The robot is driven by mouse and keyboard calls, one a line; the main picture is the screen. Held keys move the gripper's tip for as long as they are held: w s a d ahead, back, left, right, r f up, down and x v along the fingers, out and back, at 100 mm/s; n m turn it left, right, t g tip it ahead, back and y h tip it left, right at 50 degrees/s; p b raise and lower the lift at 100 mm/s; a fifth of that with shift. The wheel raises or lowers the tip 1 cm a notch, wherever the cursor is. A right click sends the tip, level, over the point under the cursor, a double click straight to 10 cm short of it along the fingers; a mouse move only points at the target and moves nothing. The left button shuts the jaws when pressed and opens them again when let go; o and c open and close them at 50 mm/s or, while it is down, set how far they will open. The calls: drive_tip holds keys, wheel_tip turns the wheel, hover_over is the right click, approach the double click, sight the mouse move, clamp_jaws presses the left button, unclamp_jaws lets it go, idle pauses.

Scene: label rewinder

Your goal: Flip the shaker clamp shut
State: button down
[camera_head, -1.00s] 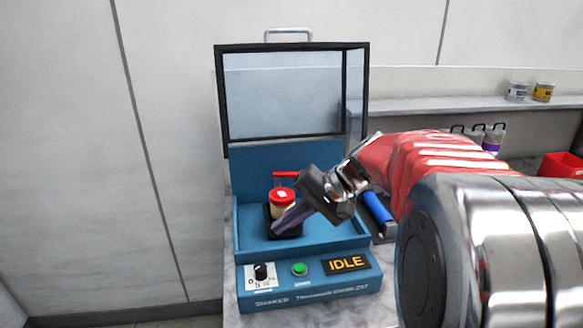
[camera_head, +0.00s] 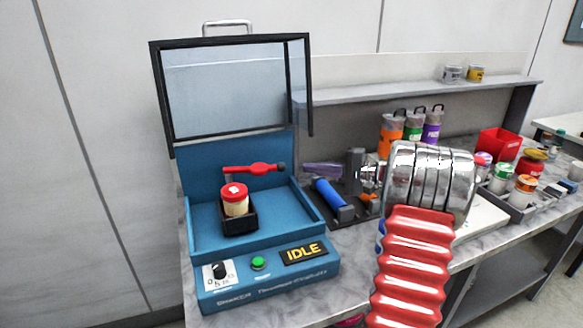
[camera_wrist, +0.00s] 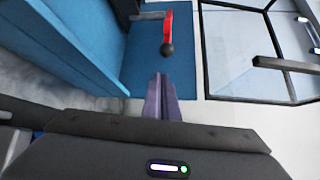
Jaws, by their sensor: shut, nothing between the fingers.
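The shaker (camera_head: 265,284) is a blue box with its clear lid (camera_head: 225,90) raised. A jar with a red lid and cream body (camera_head: 235,202) stands in a black holder (camera_head: 240,226) in its tray. The shaker clamp's red lever (camera_head: 257,170), with a dark knob at its end, reaches right from a post behind the jar, clear of the lid. The lever also shows in the wrist view (camera_wrist: 168,28). My gripper (camera_head: 310,168), with purple fingers, is shut and empty, right of the knob and apart from it. The fingers (camera_wrist: 161,97) point towards the knob in the wrist view.
A blue roller device (camera_head: 328,193) stands right of the shaker, below my gripper. Orange, green and purple bottles (camera_head: 412,125) stand behind my arm. A red bin (camera_head: 498,144) and several small jars are further right. The shaker's raised lid frame stands close to my gripper.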

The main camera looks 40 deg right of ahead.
drive_tip(key=d, duration=0.3)
drive_tip(key=shift+s+d+f+m+t, duration=0.2)
drive_tip(key=shift+s+m+t, duration=0.1)
drive_tip(key=shift+t, duration=0.1)
drive_tip(key=shift+w+a, duration=0.1)
drive_tip(key=r+x, duration=0.1)
drive_tip(key=x, duration=0.9)
drive_tip(key=shift+s+a+f, duration=0.15)
drive_tip(key=shift+s+a, duration=1.05)
drive_tip(key=shift+s, duration=0.3)
drive_tip(key=shift+a, duration=0.1)
drive_tip(key=shift+a, duration=0.15)
drive_tip(key=shift+h, duration=0.3)
